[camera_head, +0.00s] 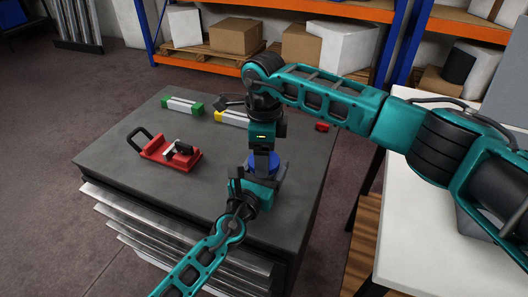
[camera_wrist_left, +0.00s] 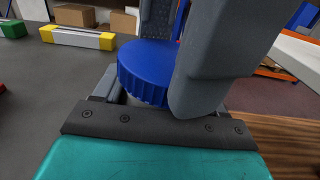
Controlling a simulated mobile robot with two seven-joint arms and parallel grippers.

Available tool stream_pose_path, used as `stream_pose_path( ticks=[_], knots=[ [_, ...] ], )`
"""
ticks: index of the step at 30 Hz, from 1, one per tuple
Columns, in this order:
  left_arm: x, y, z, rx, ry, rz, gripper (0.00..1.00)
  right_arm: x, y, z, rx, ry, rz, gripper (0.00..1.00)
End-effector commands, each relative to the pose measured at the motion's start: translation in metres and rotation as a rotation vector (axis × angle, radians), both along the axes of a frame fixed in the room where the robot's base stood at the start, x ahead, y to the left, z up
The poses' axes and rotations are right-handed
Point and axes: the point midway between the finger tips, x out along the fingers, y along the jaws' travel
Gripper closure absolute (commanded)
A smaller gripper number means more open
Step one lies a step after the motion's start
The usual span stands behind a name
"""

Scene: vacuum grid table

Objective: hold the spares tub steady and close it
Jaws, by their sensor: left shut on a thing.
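The spares tub stands on the dark grid table, mostly hidden by my grippers. Its round blue lid (camera_head: 278,164) shows in the head view, and the lid's ribbed edge (camera_wrist_left: 147,73) shows large in the left wrist view. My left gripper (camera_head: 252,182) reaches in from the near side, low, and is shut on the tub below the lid. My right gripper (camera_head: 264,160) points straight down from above. Its thick grey fingers reach the lid, one in front and one behind; whether they pinch it I cannot tell.
On the dark table (camera_head: 110,160) lie a red clamp-like fixture (camera_head: 165,152), a green-ended bar (camera_head: 183,105), a yellow-ended bar (camera_head: 230,117) and a small red piece (camera_head: 322,126). A white table (camera_head: 410,230) is at right. Shelves with boxes (camera_head: 235,36) stand behind. The table's front left is clear.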

Motion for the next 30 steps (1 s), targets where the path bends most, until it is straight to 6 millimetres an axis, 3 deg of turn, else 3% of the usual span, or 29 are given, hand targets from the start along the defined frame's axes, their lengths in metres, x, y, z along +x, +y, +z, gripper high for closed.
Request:
stream_pose_path(
  ticks=[12,30],
  knots=[
    [-0.001,-0.003,0.002,-0.001,-0.006,-0.005,0.84,-0.001,-0.003,-0.016,-0.009,0.001,-0.005,0.55],
    [-0.001,-0.006,0.003,-0.003,-0.01,-0.009,0.84,0.0,-0.004,-0.015,-0.02,-0.001,-0.015,0.55]
  ],
)
